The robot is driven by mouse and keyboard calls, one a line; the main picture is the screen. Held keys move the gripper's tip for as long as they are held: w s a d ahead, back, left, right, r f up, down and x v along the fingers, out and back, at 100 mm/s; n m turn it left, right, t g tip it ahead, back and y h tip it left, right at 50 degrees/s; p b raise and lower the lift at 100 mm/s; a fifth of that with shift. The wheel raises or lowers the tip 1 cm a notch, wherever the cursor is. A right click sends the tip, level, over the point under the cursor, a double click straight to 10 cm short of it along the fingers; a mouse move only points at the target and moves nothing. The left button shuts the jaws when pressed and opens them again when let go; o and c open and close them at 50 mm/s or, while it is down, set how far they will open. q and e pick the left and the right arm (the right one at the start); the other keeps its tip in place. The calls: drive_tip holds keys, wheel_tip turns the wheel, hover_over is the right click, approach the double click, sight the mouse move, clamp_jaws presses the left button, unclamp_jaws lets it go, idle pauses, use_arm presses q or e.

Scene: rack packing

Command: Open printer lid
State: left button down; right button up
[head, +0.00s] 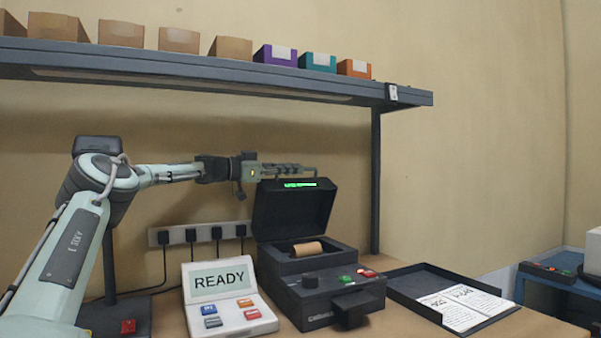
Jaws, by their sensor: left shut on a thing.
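The black printer (318,302) stands on the wooden bench, and its lid (292,212) is raised, tilted back to near upright. A brown roll (306,249) lies in the open compartment. My left gripper (312,172) reaches in from the left at the lid's top edge, just above a small green-lit strip. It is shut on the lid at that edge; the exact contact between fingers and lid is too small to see. My right gripper is not in view.
A white console reading READY (222,281) stands left of the printer. A dark tray (413,300) with printed sheets lies to its right. A shelf (230,83) with several boxes runs overhead. A power strip (202,232) with plugs is on the wall behind.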

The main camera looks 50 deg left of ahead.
sight(265, 181)
use_arm(q)
drive_tip(key=shift+a+f+n, duration=0.25)
drive_tip(key=shift+a+n, duration=0.05)
drive_tip(key=shift+a, duration=0.2)
drive_tip(key=shift+w, duration=0.1)
drive_tip(key=c, duration=1.6)
unclamp_jaws()
drive_tip(key=shift+a+f, duration=0.1)
drive_tip(key=shift+a, duration=0.1)
drive_tip(key=shift+d+r, duration=0.2)
drive_tip(key=v, duration=0.6)
drive_tip(key=shift+s+r, duration=0.2)
drive_tip(key=shift+s, duration=0.1)
drive_tip(key=shift+s+a+f, duration=0.15)
drive_tip(key=shift+s+a, duration=0.05)
drive_tip(key=shift+s, duration=0.2)
